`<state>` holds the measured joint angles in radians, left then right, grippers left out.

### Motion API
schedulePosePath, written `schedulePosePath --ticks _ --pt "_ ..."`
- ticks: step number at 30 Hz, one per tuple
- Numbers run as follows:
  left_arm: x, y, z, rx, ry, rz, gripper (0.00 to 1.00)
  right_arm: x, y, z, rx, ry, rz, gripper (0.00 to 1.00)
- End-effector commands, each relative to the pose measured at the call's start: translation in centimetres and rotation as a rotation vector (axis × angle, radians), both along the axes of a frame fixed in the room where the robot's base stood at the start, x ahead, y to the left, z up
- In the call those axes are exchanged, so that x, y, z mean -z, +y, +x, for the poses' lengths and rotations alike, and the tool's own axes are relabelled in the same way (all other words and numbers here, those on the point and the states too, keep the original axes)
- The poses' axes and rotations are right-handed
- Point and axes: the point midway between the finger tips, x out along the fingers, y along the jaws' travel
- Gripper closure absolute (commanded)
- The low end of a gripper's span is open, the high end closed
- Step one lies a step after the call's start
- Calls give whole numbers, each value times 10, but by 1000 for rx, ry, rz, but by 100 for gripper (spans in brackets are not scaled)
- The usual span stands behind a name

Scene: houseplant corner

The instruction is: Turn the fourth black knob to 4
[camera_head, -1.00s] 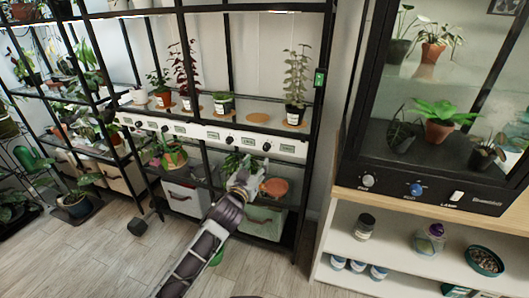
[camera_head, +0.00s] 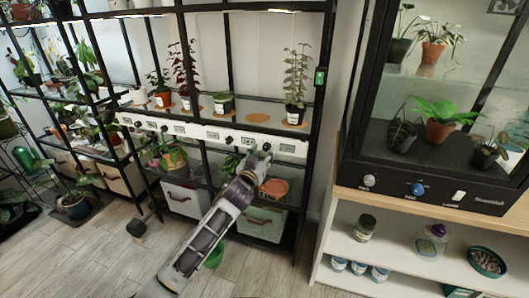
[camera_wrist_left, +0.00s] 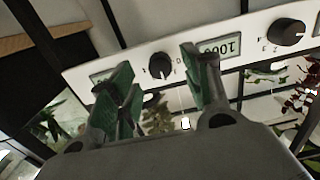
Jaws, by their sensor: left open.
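A white panel (camera_head: 205,133) runs along the shelf front with black knobs and small displays. The fourth black knob (camera_head: 267,146) is the rightmost, just above my left gripper (camera_head: 256,160). In the left wrist view, which is upside down, the fourth knob (camera_wrist_left: 160,66) shows between the green-padded fingers of my open left gripper (camera_wrist_left: 157,77). The fingers look apart from the knob. Its pointer setting is too small to read. A display (camera_wrist_left: 230,47) sits beside it; a finger partly covers another. The third knob (camera_wrist_left: 287,33) is further right. My right gripper is not in view.
Potted plants (camera_head: 295,82) stand on the shelf above the panel. A terracotta bowl (camera_head: 275,188) and a bin (camera_head: 262,222) are below. Black rack posts (camera_head: 318,130) frame the panel. A glass cabinet (camera_head: 430,185) stands to the right.

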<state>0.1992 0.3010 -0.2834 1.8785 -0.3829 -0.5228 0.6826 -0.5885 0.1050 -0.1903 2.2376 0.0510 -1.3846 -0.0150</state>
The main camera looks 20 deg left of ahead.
Motion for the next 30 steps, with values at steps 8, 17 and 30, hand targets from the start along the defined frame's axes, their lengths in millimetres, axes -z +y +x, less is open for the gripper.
schedulePosePath --ticks 8,17,30 --pt "0 -1 19 1 0 0 51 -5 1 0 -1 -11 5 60" --pt "0 -1 26 0 0 0 51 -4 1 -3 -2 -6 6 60" --pt "0 -1 26 0 0 0 77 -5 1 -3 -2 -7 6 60"
